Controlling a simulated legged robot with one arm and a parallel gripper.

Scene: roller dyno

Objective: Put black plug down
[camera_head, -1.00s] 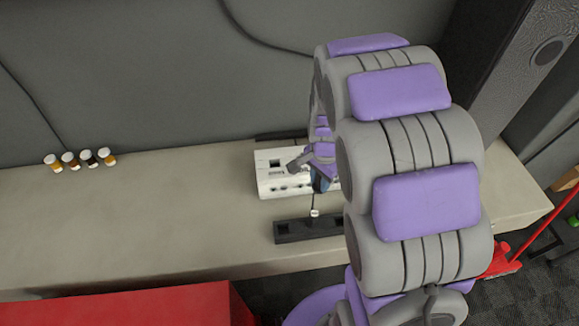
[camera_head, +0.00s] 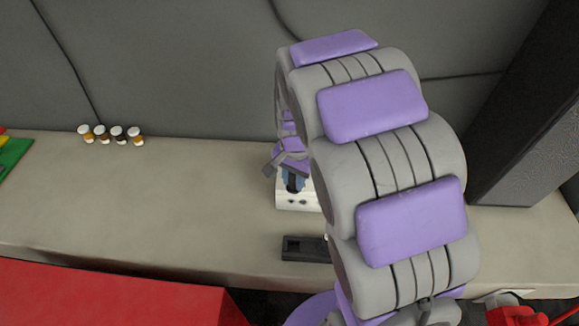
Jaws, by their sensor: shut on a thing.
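My gripper (camera_head: 290,176) is at the front of the white box (camera_head: 297,202) on the bench, just left of my arm. It is shut on a small dark thing, which I take to be the black plug (camera_head: 292,183). The plug is tiny here and mostly covered by the fingers. I cannot tell whether it touches the box. A black strip (camera_head: 303,249) lies on the bench in front of the box. My arm hides the right part of both the box and the strip.
The bench (camera_head: 150,200) is bare to the left of the box. Several small bottles (camera_head: 110,135) stand at its back left. A green thing (camera_head: 14,157) lies at the far left. A red surface (camera_head: 110,295) is in front. A dark tall cabinet (camera_head: 530,130) is at the right.

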